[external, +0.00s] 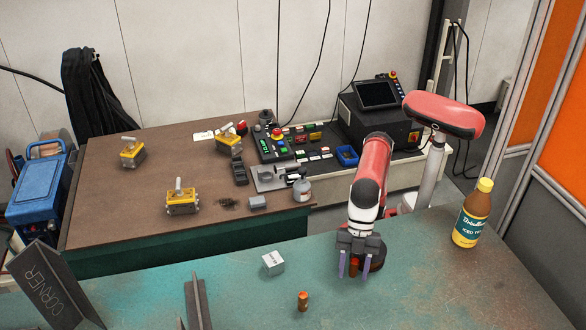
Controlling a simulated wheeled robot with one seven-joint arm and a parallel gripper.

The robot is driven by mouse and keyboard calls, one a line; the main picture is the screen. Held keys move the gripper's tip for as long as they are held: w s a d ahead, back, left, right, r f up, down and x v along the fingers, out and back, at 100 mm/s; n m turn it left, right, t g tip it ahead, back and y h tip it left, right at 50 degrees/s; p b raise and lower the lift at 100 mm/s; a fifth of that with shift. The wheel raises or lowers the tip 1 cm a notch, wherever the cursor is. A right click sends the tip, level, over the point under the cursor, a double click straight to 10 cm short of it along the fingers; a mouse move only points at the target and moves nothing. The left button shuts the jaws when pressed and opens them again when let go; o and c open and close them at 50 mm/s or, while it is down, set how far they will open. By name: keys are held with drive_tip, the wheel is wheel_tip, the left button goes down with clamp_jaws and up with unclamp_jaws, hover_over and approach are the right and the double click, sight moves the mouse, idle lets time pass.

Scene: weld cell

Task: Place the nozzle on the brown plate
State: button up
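A small copper-coloured cylinder (303,301), which looks like the nozzle, stands upright on the green table in front. My gripper (355,269) is to its right and farther back, pointing down, with its two fingers apart. A small reddish-brown object (355,267) shows between the fingers, with gaps beside it; I cannot tell what it is. A dark brown round thing (377,262), perhaps the brown plate, is just behind the right finger and partly hidden by my gripper.
A white-grey block (272,262) sits left of my gripper. A bottle with a yellow cap (473,213) stands at right. A dark angle piece (198,303) and a grey corner piece (50,288) are at left. The table front right is clear.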

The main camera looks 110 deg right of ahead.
sight(355, 261)
drive_tip(key=shift+d+r, duration=0.15)
drive_tip(key=shift+r, duration=0.35)
drive_tip(key=p+v, duration=0.2)
drive_tip(key=v, duration=0.8)
drive_tip(key=shift+d+r, duration=0.15)
drive_tip(key=shift+r, duration=0.1)
drive_tip(key=shift+o, duration=0.4)
drive_tip(key=shift+s+d+r+p, duration=0.2)
drive_tip(key=shift+r+p, duration=0.1)
drive_tip(key=shift+w+a+f+p, duration=0.2)
drive_tip(key=shift+a+p, duration=0.1)
drive_tip(key=shift+p, duration=0.2)
drive_tip(key=shift+g+h, duration=0.5)
drive_tip(key=shift+h, duration=0.1)
drive_tip(key=p+x, duration=0.1)
drive_tip(key=x, duration=1.1)
drive_tip(key=shift+w+a+r, duration=0.15)
drive_tip(key=shift+w, duration=0.05)
